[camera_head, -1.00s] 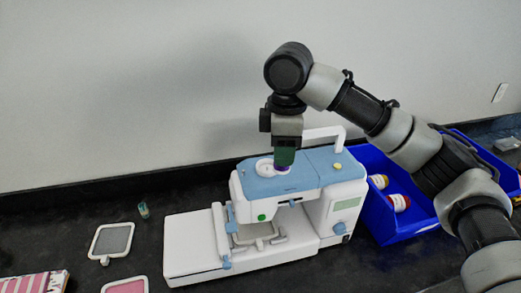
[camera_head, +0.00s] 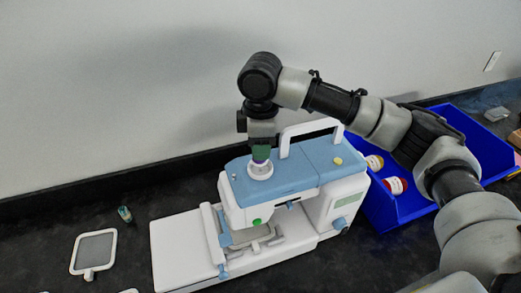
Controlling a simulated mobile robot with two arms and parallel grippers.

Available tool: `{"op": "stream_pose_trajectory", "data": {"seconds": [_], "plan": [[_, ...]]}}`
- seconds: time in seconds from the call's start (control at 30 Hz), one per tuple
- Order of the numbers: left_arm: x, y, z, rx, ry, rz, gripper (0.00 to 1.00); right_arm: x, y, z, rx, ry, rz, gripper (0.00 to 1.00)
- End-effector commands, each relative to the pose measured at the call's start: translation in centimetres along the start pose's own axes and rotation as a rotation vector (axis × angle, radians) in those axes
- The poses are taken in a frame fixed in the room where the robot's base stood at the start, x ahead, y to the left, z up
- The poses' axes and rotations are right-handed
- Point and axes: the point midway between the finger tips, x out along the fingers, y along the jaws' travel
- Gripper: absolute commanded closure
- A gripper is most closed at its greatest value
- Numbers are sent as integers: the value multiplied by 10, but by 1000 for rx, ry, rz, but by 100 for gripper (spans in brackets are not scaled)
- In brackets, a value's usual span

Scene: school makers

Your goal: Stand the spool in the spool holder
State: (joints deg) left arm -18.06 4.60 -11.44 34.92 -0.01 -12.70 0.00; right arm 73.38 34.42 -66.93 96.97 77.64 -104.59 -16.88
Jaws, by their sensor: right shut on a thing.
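A white and blue sewing machine (camera_head: 292,170) stands on the dark counter. The spool holder (camera_head: 260,171) is a round white piece on the left part of its blue top. My right gripper (camera_head: 261,153) points down directly over the holder. It is shut on the spool (camera_head: 261,161), of which only a small purple bit shows below the green fingertips. I cannot tell whether the spool touches the holder or is just above it. My left gripper is not in view.
A white carry handle (camera_head: 308,127) rises just right of the gripper. A small bottle (camera_head: 125,214) and a framed grey pad (camera_head: 95,250) lie at the left.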

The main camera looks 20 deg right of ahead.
Motion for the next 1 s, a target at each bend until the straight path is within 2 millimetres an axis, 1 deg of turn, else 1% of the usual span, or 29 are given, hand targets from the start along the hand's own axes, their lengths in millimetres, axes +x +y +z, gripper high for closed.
{"op": "stream_pose_trajectory", "data": {"seconds": [0.03,0.1,0.2,0.33,0.63,0.67,0.8,1.0], "plan": [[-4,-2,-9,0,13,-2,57,7,0,0,0,-2,-3,90],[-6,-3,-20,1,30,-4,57,17,-1,0,0,-2,-4,90],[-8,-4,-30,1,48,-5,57,26,0,0,0,-1,-1,90],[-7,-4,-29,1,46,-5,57,26,0,0,0,0,0,90],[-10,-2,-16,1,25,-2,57,32,0,0,0,0,-2,90],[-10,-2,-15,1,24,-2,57,32,0,0,0,0,-1,63],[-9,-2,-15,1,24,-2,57,32,0,0,0,0,-1,42],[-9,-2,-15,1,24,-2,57,32,0,0,0,0,-1,42]]}}
